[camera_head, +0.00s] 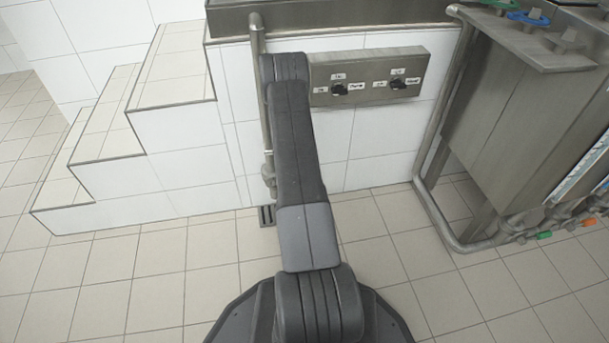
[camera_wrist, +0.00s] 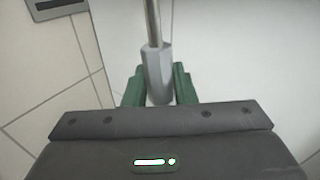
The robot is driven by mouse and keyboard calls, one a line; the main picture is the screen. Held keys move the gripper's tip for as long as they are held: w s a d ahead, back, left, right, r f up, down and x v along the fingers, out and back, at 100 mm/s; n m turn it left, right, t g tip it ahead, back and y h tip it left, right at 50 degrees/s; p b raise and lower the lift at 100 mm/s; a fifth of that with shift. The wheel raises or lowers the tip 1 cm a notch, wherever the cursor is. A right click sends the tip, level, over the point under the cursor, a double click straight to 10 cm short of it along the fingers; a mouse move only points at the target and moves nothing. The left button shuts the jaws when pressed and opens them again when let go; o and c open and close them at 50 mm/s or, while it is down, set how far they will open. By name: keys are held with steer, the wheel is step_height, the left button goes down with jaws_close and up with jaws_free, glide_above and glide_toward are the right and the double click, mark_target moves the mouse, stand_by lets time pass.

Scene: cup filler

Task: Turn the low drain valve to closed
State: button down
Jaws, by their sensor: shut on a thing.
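In the wrist view, my gripper (camera_wrist: 159,88) has its green fingers on either side of a grey faceted piece of the low drain valve (camera_wrist: 157,65), and it is shut on it. A thin metal pipe (camera_wrist: 152,20) runs up from this piece. In the head view, a fitting of the valve (camera_head: 267,168) shows low on the vertical pipe (camera_head: 257,50), just left of my arm. My gripper is hidden behind my arm there. I cannot tell the valve's open or closed setting.
White tiled steps (camera_head: 145,105) stand at the left. A control panel (camera_head: 368,75) with two black knobs is on the wall. A steel frame with a tank (camera_head: 520,110) stands at the right. A grate (camera_head: 266,215) lies by the pipe foot. Floor at the front left is clear.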

steer(key=shift+f+m+y, duration=0.3)
steer(key=shift+f, duration=0.35)
steer(key=c, duration=1.2)
jaws_free()
steer(key=shift+f, duration=0.1)
steer(key=shift+c, duration=0.2)
steer(key=shift+s+r, duration=0.15)
steer(key=shift+r, duration=0.05)
steer(key=p+v, duration=0.4)
steer(key=v, duration=0.9)
steer(key=shift+d+r, duration=0.15)
steer(key=shift+d, duration=0.05)
steer(key=shift+s, duration=0.1)
